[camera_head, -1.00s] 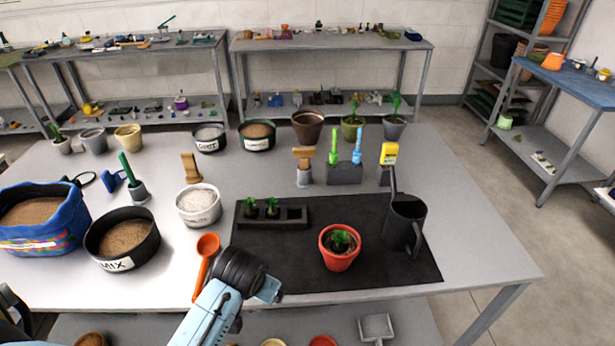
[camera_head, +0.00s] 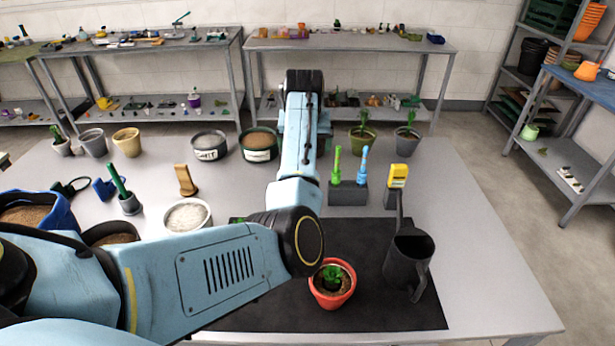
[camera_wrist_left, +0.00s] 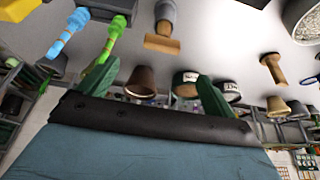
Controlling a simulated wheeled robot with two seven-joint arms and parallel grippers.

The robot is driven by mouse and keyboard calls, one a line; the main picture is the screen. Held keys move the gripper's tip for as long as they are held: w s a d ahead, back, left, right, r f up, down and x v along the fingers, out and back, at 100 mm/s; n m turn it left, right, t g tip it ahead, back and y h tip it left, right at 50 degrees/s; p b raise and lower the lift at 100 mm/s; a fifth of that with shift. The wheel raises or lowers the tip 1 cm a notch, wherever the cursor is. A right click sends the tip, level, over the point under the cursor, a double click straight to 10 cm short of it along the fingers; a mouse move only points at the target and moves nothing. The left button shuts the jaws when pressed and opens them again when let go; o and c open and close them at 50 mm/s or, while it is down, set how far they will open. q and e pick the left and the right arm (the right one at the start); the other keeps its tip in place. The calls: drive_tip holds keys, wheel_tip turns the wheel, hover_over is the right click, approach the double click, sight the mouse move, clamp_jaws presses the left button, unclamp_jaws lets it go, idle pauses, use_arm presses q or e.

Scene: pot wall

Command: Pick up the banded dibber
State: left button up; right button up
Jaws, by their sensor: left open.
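A wooden T-handled tool with a grey base (camera_wrist_left: 162,41) shows in the left wrist view; in the head view my left arm hides it. A slim green tool (camera_head: 336,163) and a slim blue tool with lighter bands (camera_head: 362,165) stand upright in a dark grey block (camera_head: 347,194); both also show in the wrist view, green (camera_wrist_left: 105,43) and blue (camera_wrist_left: 68,32). I cannot tell for certain which is the banded dibber. My left gripper (camera_wrist_left: 155,88) is open, its two green fingers apart, with nothing seen held. My right gripper is out of view.
A yellow meter (camera_head: 398,176) and a dark watering can (camera_head: 409,258) stand right of the block. A red pot with a plant (camera_head: 332,287) sits on the black mat (camera_head: 372,310). Several pots line the table's back. The table's right side is clear.

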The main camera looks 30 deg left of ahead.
use_arm(q)
drive_tip(key=shift+b+x, duration=0.8)
drive_tip(key=shift+x, duration=5.55)
drive_tip(key=shift+a, duration=0.15)
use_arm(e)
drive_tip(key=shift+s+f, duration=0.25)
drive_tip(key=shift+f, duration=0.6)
use_arm(q)
drive_tip(key=shift+c, duration=0.4)
drive_tip(key=c, duration=1)
